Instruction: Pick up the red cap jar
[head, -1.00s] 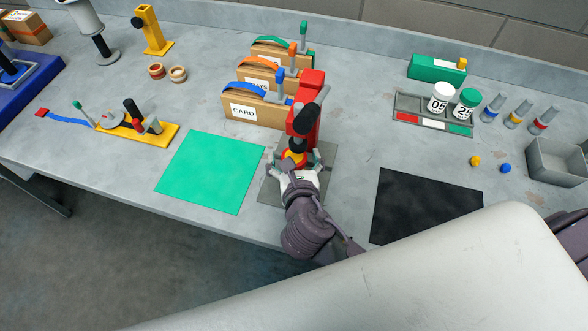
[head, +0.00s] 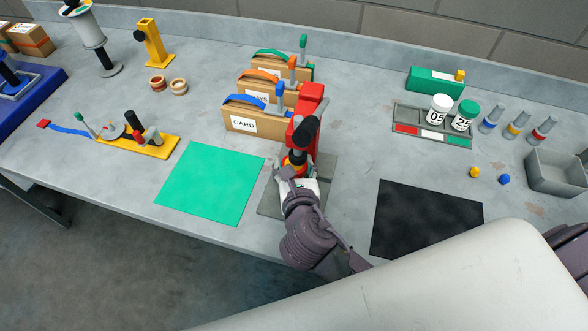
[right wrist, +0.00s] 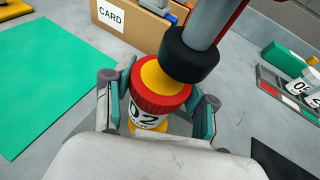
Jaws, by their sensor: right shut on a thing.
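The red cap jar (right wrist: 148,103) stands upright under the red press (head: 306,104). It has a red cap with a yellow top and a white label reading 02, and its lower part is partly hidden in the right wrist view. My right gripper (right wrist: 158,92) has one finger on each side of the jar and is shut on it. In the head view this gripper (head: 296,172) is at the press's base and hides most of the jar. My left gripper is not in view.
The press's black head (right wrist: 190,55) hangs close over the cap. A green mat (head: 208,184) lies left and a black mat (head: 425,220) right. Cardboard boxes (head: 252,122) stand behind. A rack (head: 405,124) holds two jars at the right.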

